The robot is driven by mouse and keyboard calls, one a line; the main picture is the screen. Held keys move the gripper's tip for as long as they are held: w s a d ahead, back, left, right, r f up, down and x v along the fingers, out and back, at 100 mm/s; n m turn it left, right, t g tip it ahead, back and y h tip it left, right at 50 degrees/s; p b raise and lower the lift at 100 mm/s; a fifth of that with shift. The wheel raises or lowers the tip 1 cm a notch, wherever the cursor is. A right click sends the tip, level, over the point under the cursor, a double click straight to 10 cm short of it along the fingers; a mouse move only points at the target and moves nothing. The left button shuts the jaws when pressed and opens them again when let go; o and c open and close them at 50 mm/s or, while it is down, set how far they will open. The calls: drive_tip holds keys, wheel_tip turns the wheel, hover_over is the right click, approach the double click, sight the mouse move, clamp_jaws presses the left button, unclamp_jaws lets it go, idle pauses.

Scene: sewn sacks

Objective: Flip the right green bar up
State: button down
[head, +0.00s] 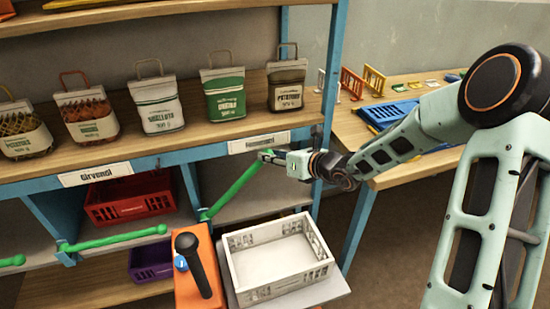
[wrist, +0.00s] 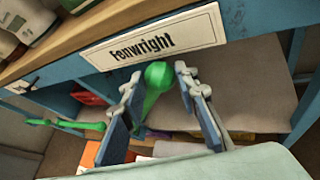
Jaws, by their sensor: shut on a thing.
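The right green bar (head: 232,188) is tilted, rising from its pivot at the blue upright to its round free end under the right-hand label. In the wrist view its knobbed end (wrist: 158,76) lies between the blue finger pads. My gripper (head: 268,156) is shut on the bar near that end, just below the wooden shelf edge. The fingers also show in the wrist view (wrist: 160,95). The bar's lower part is partly hidden there.
Another green bar (head: 115,239) lies nearly level at left, before a red crate (head: 130,197). Several sacks stand on the shelf (head: 190,136) above. A white crate (head: 278,262) and a dark handle on an orange block (head: 192,262) stand below. A table (head: 390,170) is at right.

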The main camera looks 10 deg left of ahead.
drive_tip(key=shift+a, duration=0.1)
drive_tip(key=c, duration=1.5)
unclamp_jaws()
drive_tip(key=v, duration=1.2)
